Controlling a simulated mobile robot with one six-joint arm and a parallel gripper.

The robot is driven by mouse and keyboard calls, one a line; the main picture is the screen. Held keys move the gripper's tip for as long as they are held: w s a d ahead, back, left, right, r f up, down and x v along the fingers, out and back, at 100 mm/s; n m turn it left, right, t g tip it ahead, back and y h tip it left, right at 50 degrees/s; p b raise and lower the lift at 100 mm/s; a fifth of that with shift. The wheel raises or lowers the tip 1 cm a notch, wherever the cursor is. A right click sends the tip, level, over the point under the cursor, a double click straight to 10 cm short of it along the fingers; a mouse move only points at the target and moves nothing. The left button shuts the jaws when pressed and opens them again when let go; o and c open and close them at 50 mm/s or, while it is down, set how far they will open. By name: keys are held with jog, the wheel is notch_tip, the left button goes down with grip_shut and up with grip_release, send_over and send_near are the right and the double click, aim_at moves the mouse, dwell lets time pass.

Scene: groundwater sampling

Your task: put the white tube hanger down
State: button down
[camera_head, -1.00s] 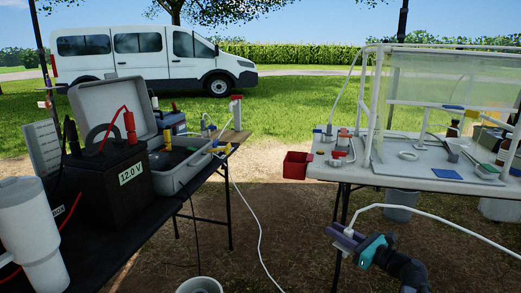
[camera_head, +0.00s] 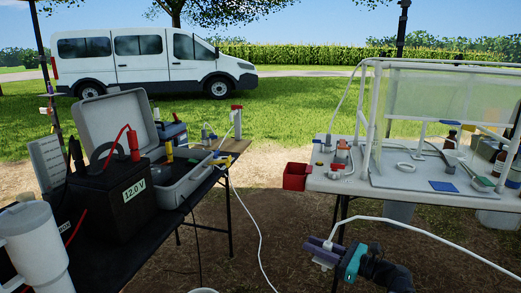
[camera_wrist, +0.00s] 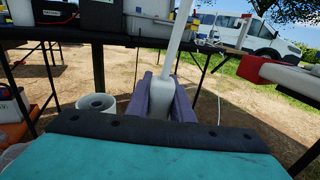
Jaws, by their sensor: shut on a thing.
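My gripper (camera_head: 322,252) is in front of the right table, low over the dirt ground. Its two purple fingers are shut on the white tube hanger (camera_head: 327,246). In the wrist view the hanger (camera_wrist: 160,104) is a white block between the fingers (camera_wrist: 160,98). A white tube (camera_wrist: 180,35) rises from it there. In the head view the white tube (camera_head: 425,232) arcs from the hanger off to the right. The hanger's lower part is hidden by the fingers and the wrist.
The right table (camera_head: 385,192) carries a clear framed enclosure; a red bin (camera_head: 296,177) hangs at its left edge. The left table (camera_head: 150,235) holds a 12.0 V battery (camera_head: 118,188) and a grey case (camera_head: 187,187). A white bucket (camera_wrist: 97,102) stands on the ground. Open ground lies between the tables.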

notch_tip(320, 180, up, 15)
jog(key=p, duration=2)
jog(key=shift+s, duration=0.1)
